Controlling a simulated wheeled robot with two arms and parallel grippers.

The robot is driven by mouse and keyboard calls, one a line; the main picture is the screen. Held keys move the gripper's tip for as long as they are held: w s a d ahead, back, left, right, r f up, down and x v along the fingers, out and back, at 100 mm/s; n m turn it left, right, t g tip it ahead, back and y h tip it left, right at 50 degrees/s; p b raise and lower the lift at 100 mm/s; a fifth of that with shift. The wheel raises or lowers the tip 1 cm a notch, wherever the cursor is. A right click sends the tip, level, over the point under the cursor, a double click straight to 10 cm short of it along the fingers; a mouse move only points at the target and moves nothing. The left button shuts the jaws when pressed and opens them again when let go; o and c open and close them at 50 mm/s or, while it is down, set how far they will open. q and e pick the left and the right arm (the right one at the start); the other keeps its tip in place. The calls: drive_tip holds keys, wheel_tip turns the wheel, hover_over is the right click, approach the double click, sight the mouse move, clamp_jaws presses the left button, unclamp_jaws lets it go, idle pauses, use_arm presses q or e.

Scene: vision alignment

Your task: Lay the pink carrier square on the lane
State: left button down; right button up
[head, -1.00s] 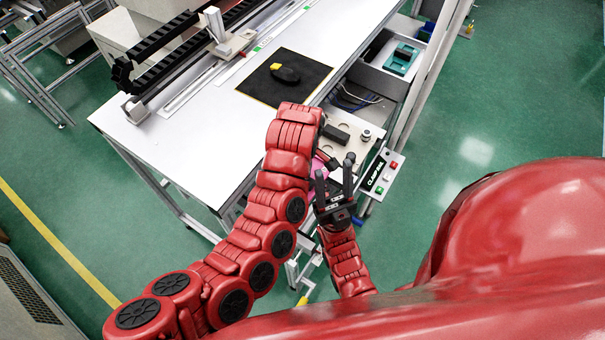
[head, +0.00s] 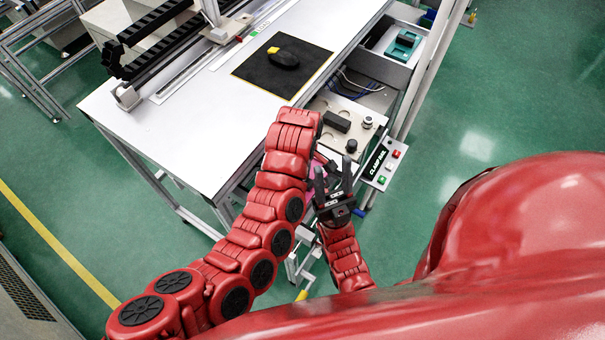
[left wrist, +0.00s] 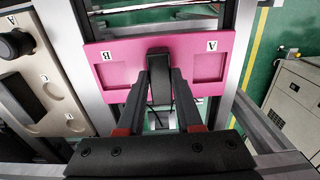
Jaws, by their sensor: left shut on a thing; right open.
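The pink carrier (left wrist: 165,42) fills the upper middle of the left wrist view, a flat plate with two square recesses marked A and B. My left gripper (left wrist: 160,85) is shut on its dark middle grip. The carrier spans crosswise over the lane, between its left metal rail (left wrist: 62,40) and right rail (left wrist: 238,45); I cannot tell whether it touches them. In the head view only a sliver of pink (head: 314,171) shows, and my left arm hides the left gripper. My right gripper (head: 333,176) is open and empty, close beside the carrier.
A beige panel (head: 345,108) with dark knobs lies beside the lane, with a labelled button box (head: 381,164) near my right gripper. The white table (head: 170,130) carries a black mat (head: 262,82) with a dark mouse-like object (head: 284,58). Green floor lies right.

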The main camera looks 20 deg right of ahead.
use_arm(q)
drive_tip(key=shift+f+b, duration=0.25)
drive_tip(key=shift+b, duration=0.05)
drive_tip(key=c, duration=0.5)
unclamp_jaws()
drive_tip(key=shift+r, duration=0.4)
wheel_tip(320, 180, up, 17)
drive_tip(key=p, duration=0.8)
drive_tip(key=shift+f, duration=0.2)
